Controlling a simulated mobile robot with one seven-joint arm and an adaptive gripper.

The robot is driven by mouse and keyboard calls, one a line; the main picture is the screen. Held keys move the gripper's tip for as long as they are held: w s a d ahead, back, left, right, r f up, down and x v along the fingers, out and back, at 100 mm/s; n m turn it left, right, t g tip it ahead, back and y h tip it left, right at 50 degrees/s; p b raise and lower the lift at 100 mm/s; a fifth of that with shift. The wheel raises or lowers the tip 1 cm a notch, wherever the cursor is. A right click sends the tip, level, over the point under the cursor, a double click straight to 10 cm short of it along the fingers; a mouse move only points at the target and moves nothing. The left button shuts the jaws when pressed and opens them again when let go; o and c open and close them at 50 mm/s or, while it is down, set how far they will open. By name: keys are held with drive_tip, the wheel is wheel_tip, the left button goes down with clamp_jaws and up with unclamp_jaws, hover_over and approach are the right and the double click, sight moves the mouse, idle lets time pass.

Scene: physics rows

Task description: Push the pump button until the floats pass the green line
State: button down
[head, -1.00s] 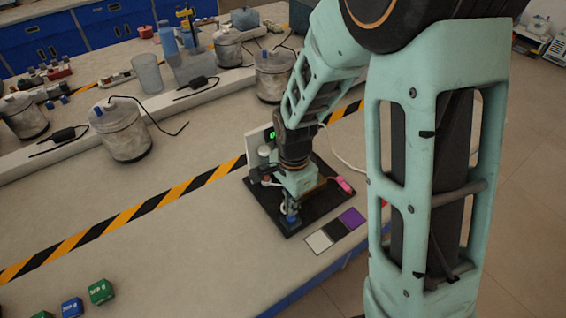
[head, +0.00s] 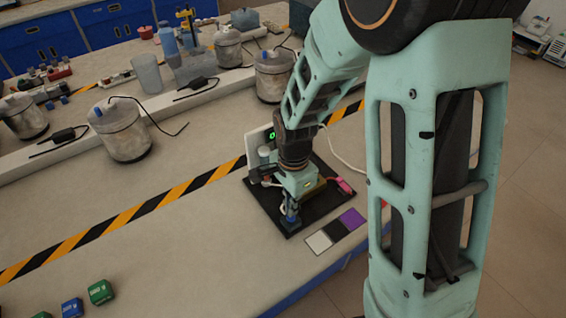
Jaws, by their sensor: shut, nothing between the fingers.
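The pump rig stands on a black base plate (head: 322,208) on the bench. A white panel with a small green digital display (head: 271,136) rises at its back. My gripper (head: 291,218) is shut and empty. It points down over the front left part of the plate, with its tips low by a small blue part. The pump button, the floats and the green line cannot be made out; my gripper and wrist cover much of the rig. Whether the tips touch the button cannot be told.
A pink-red piece (head: 344,186) lies at the plate's right edge. A white, black and purple card (head: 336,232) lies in front. Metal canisters (head: 121,130) stand behind a striped tape line (head: 165,201). Green and blue cubes (head: 100,291) sit at front left. The bench's left middle is clear.

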drive_tip(key=shift+f+b, duration=0.35)
drive_tip(key=shift+b, duration=0.05)
idle(1.0)
idle(0.4)
drive_tip(key=shift+f+b, duration=1.1)
drive_tip(key=shift+f, duration=0.2)
drive_tip(key=shift+r+p, duration=1)
drive_tip(key=shift+r, duration=0.3)
drive_tip(key=shift+f, duration=0.1)
drive_tip(key=shift+f+b, duration=0.95)
drive_tip(key=shift+f, duration=0.05)
drive_tip(key=shift+r, duration=0.15)
drive_tip(key=shift+r+p, duration=0.85)
drive_tip(key=shift+r, duration=0.1)
